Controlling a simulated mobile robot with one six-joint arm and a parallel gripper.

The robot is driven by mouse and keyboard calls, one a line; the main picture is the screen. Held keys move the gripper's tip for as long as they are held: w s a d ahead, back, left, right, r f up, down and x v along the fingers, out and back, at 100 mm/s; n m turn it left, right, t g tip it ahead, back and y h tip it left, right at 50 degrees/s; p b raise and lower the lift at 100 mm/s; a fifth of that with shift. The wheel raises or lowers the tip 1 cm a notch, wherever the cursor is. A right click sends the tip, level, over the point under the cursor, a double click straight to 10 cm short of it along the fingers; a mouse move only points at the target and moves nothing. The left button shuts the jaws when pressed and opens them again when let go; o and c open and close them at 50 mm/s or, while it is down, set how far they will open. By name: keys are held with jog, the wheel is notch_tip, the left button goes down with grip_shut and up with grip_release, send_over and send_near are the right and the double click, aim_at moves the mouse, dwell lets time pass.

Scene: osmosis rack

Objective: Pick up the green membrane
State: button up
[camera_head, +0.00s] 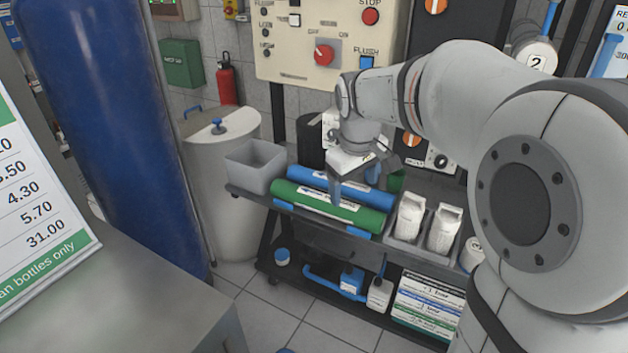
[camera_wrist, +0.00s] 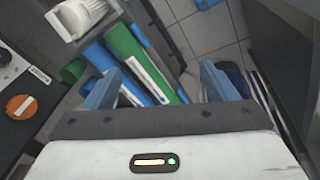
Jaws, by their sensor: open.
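The green membrane (camera_head: 330,208) is a long green cylinder with a white label, lying along the front of the cart's top shelf. It also shows in the wrist view (camera_wrist: 133,48), running diagonally between my two fingers. A blue membrane (camera_head: 340,188) lies behind it, parallel and close; it also shows in the wrist view (camera_wrist: 98,55). My gripper (camera_head: 358,178) is above the two membranes, pointing down, its blue fingers apart. In the wrist view the spread fingers (camera_wrist: 155,90) have nothing held between them. I cannot tell how high the fingertips are above the green membrane.
A grey bin (camera_head: 256,166) stands left of the membranes on the cart's top shelf (camera_head: 385,238). A control panel (camera_head: 330,45) is behind. A large blue tank (camera_head: 105,120) stands at the left.

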aim_at(331, 205)
jog(key=w+f+n+b, duration=0.1)
jog(key=w+f+b, duration=0.2)
jog(key=w+f, duration=0.1)
jog(key=w+a+f+n+b, duration=0.1)
jog(key=w+f+n+b, duration=0.1)
jog(key=w+f, duration=0.2)
jog(key=w+a+f+n+b, duration=0.1)
jog(key=w+f+n+b, duration=0.1)
jog(key=w+f, duration=0.3)
jog(key=shift+w+h+b, duration=0.3)
jog(key=shift+w+b, duration=0.55)
jog(key=shift+w, duration=1.05)
jog(key=b+x, duration=0.2)
jog(key=x, duration=0.5)
jog(key=shift+a+f+b, duration=0.1)
jog(key=shift+f+b, duration=0.25)
jog(key=shift+f, duration=0.1)
jog(key=shift+r, duration=0.1)
jog(key=c, duration=1.1)
jog(key=shift+c, duration=0.2)
